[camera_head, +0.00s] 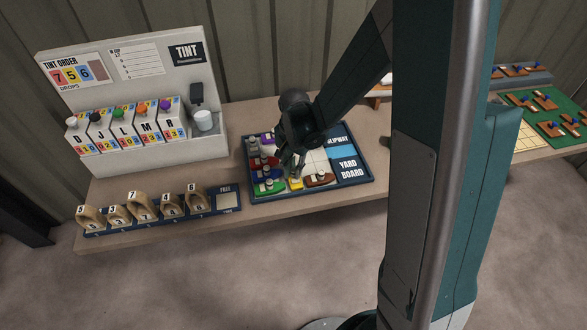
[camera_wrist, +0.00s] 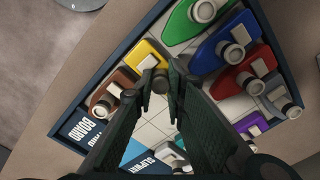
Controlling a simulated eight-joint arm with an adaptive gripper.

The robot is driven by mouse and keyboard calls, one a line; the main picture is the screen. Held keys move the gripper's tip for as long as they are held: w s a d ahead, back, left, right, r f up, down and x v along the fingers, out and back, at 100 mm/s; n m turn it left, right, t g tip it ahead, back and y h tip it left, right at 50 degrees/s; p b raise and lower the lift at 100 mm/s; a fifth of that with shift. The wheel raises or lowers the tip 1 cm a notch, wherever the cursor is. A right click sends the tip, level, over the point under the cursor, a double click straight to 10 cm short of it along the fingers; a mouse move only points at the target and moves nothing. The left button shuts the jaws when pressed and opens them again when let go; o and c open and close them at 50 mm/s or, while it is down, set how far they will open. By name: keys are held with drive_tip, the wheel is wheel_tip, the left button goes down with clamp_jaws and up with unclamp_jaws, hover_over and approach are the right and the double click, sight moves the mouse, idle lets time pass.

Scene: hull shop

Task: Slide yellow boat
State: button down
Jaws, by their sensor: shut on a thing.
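The yellow boat (camera_head: 296,184) is at the near edge of the yard board (camera_head: 335,187), between the green boat (camera_head: 269,186) on its left and the brown boat (camera_head: 319,179) on its right. My gripper (camera_head: 292,167) comes down over the board from above. In the wrist view the yellow boat (camera_wrist: 147,50) lies just past my fingertips (camera_wrist: 160,82), which are shut on its upright post. The fingers hide part of the boat. The brown boat (camera_wrist: 109,93) and the green boat (camera_wrist: 197,18) flank it there too.
Blue (camera_wrist: 223,45) and red (camera_wrist: 243,77) boats stand close beside the fingers. The board's middle squares (camera_wrist: 153,126) are bare. Left of the board are the tint stand (camera_head: 135,90) and a rack of wooden number blocks (camera_head: 140,207).

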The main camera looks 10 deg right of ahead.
drive_tip(key=c, duration=2.4)
unclamp_jaws()
drive_tip(key=shift+s, duration=0.3)
drive_tip(key=shift+o, duration=0.4)
drive_tip(key=shift+w, duration=0.1)
drive_tip(key=shift+r, duration=0.15)
wheel_tip(320, 180, up, 12)
